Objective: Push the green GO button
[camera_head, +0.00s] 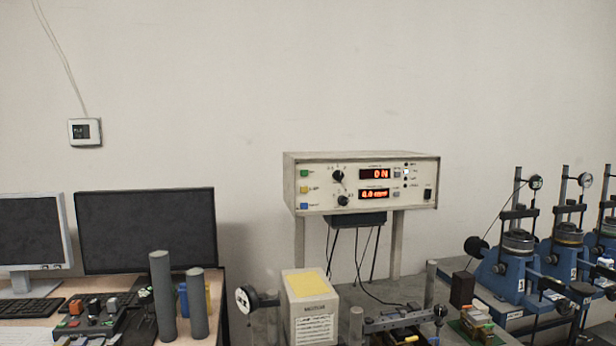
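A small green button (305,174) sits at the upper left of the front panel of a beige control box (360,183). Its label is too small to read. A yellow button (304,189) and a blue button (304,206) are below it in the same column. The display on the box reads "ON" in red, with a second red readout under it. Neither of my grippers shows in the head view.
The box stands raised on posts at the back of a bench. A white box with a yellow top (308,303) stands in front of it. Blue lever devices (505,265) fill the right. Monitors (147,230) and grey cylinders (163,297) are at the left.

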